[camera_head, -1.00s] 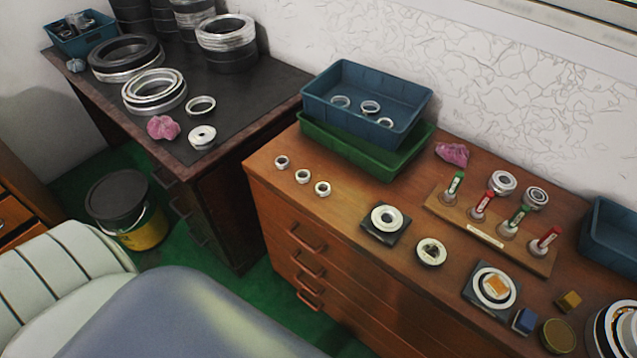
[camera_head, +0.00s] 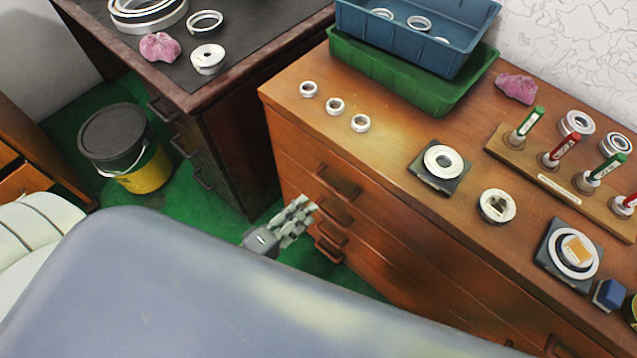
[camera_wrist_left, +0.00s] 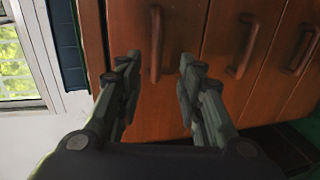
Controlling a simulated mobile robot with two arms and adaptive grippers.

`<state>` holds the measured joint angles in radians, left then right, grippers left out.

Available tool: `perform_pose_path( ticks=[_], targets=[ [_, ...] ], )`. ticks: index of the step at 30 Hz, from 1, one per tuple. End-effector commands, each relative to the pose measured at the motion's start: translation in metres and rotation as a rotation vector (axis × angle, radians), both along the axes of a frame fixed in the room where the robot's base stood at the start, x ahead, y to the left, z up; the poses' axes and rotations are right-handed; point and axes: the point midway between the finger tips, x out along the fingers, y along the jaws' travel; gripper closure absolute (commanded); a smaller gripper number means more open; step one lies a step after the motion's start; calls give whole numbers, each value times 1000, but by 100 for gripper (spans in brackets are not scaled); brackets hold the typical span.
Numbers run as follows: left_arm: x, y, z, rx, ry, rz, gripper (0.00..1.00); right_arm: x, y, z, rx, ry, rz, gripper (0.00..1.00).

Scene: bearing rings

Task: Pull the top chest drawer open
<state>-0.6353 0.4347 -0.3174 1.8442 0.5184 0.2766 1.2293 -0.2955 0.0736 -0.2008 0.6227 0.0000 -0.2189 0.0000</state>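The wooden chest (camera_head: 290,130) stands at the centre right, its drawer fronts facing me. The top drawer's handle (camera_head: 340,184) is a wooden bar near the upper left of the front; this drawer looks shut. In the left wrist view, the top handle (camera_wrist_left: 156,45) lies ahead, between the lines of the two fingers. My left gripper (camera_head: 304,208) is just in front of the chest, close to the handles. In the left wrist view, the fingers (camera_wrist_left: 158,75) are spread apart with nothing held between them. I cannot tell whether they touch the handle. My right gripper is out of view.
Lower handles (camera_head: 331,233) sit below the top one. The chest top holds stacked crates (camera_head: 400,75), bearing rings (camera_head: 443,160) and a peg board (camera_head: 540,175). A dark desk (camera_head: 230,140) and a yellow bucket (camera_head: 145,170) stand at left, with green floor between.

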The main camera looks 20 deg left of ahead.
Motion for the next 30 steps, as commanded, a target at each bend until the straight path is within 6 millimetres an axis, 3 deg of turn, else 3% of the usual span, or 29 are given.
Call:
perform_pose_path(
  ticks=[5, 18, 24, 30],
  targets=[
    [12, -5, 3, -18, -7, 3, 65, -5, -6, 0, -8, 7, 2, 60],
    [81, -30, -12, -14, -7, 1, 65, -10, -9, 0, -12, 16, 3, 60],
    [97, -36, -17, -12, -4, 1, 65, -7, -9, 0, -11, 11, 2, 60],
    [100, -37, -18, -12, -3, 1, 65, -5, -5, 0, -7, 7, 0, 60]
  ],
)
